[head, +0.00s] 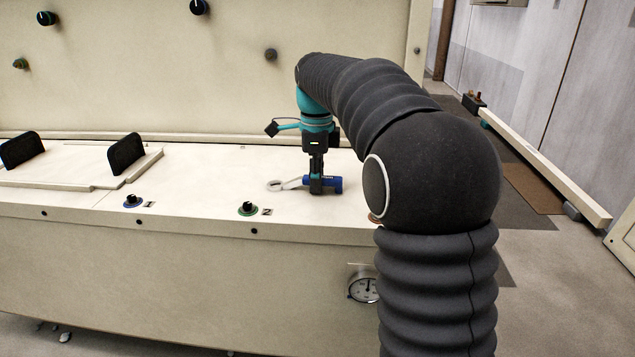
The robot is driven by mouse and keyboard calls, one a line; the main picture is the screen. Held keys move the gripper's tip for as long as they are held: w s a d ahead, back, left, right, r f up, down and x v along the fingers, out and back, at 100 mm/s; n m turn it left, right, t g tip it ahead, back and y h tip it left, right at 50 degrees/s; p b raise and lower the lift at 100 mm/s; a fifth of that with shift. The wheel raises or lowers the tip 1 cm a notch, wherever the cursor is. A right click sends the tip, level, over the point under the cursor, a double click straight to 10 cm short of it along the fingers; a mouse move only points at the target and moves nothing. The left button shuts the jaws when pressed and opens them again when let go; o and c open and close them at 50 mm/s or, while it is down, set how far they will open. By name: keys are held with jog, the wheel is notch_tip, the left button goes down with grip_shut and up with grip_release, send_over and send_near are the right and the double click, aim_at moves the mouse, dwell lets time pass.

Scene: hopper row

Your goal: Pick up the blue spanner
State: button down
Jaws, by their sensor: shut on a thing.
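The blue spanner (335,183) has a blue handle and a pale metal head that points left. It is at the top of the cream cabinet ledge (215,183), near its right end. My gripper (317,188) points straight down and is shut on the blue handle. The fingers hide part of the handle. I cannot tell whether the spanner touches the ledge or is just above it.
Two knobs, one with a blue ring (132,201) and one with a green ring (248,208), stand along the ledge's front. A panel with black handles (126,153) lies at the left. An upright cream wall (200,80) rises behind. A gauge (363,289) is on the front face.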

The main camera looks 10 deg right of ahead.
jog(key=shift+r, duration=0.45)
jog(key=r, duration=0.1)
jog(key=r+p, duration=0.1)
jog(key=r, duration=0.2)
jog(key=shift+s+d, duration=0.15)
jog(key=shift+d, duration=0.1)
jog(key=s+d+r+p, duration=0.1)
jog(key=s+d+r, duration=0.5)
jog(key=s+d, duration=0.1)
jog(key=shift+s+d, duration=0.25)
jog(key=shift+d, duration=0.35)
jog(key=c, duration=1.7)
grip_release()
jog(key=shift+c, duration=0.2)
grip_shut()
